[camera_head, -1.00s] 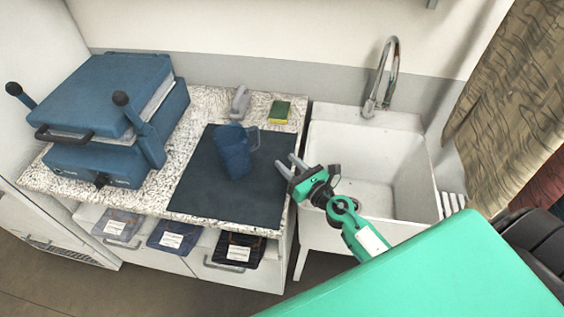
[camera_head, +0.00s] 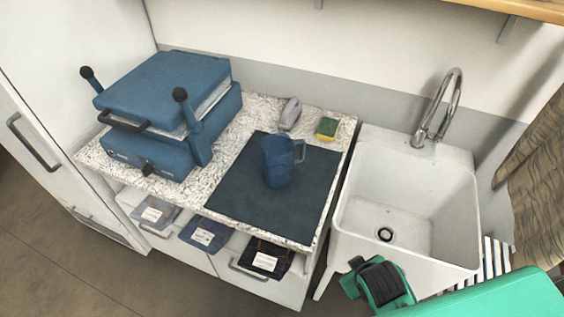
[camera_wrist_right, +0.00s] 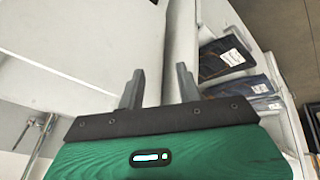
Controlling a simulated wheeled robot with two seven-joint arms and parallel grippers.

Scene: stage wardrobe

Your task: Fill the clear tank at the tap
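The tank (camera_head: 277,163) is a see-through, bluish jug with a clear handle on its right side. It stands upright on the dark mat on the counter. The curved metal tap (camera_head: 440,108) rises behind the white sink (camera_head: 452,188), to the right of the counter. No water shows at the spout. My right gripper (camera_wrist_right: 159,86) is open and empty in the right wrist view, with its two dark fingers apart. My left gripper is in no view.
A blue press (camera_head: 165,95) with black-knobbed handles stands on the left of the speckled counter. A grey object (camera_head: 290,113) and a yellow-green sponge (camera_head: 327,128) lie behind the mat (camera_head: 314,195). A curtain (camera_head: 540,180) hangs right.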

